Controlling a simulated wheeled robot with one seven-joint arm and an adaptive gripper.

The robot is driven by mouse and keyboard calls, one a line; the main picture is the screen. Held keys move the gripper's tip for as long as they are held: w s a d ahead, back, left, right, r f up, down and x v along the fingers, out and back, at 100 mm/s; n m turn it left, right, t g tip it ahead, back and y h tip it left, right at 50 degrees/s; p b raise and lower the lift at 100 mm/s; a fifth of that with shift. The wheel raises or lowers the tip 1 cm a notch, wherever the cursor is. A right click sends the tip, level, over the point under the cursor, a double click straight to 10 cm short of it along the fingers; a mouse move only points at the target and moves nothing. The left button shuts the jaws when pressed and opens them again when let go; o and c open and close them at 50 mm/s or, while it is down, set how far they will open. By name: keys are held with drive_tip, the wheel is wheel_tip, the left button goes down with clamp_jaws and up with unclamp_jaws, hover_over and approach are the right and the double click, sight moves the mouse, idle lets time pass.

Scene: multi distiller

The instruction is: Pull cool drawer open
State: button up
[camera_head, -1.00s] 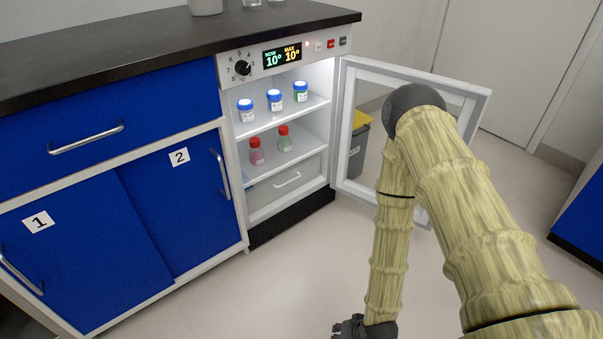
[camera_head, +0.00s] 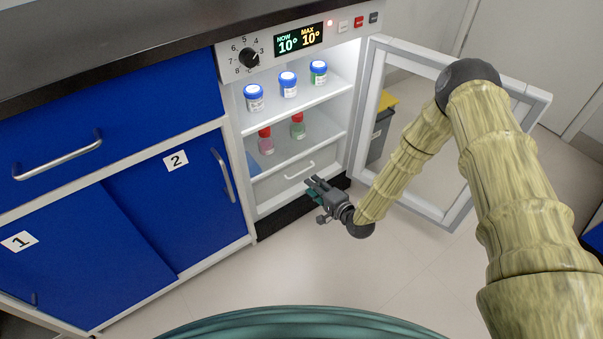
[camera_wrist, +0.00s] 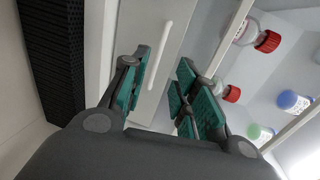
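The cool drawer (camera_head: 275,191) is a white panel at the bottom of the open cooler, with a pale bar handle (camera_head: 300,171). The drawer is shut. In the wrist view its handle (camera_wrist: 160,55) lies just ahead, seen between the finger tips. My gripper (camera_head: 312,190) is in front of the drawer's lower right part, a little below the handle and apart from it. In the wrist view my gripper (camera_wrist: 158,92) has its teal-padded fingers apart with nothing between them.
The cooler's glass door (camera_head: 455,215) stands open to the right, with my arm in front of it. Red-capped bottles (camera_head: 266,141) and blue-capped jars (camera_head: 288,84) stand on the shelves above. Blue cabinets (camera_head: 85,245) are at left. The floor (camera_head: 270,275) in front is clear.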

drive_tip(key=b+x, duration=0.2)
drive_tip(key=x, duration=0.6)
drive_tip(key=shift+w+d+b, duration=0.2)
drive_tip(key=shift+w+b, duration=0.15)
drive_tip(key=shift+f, duration=0.1)
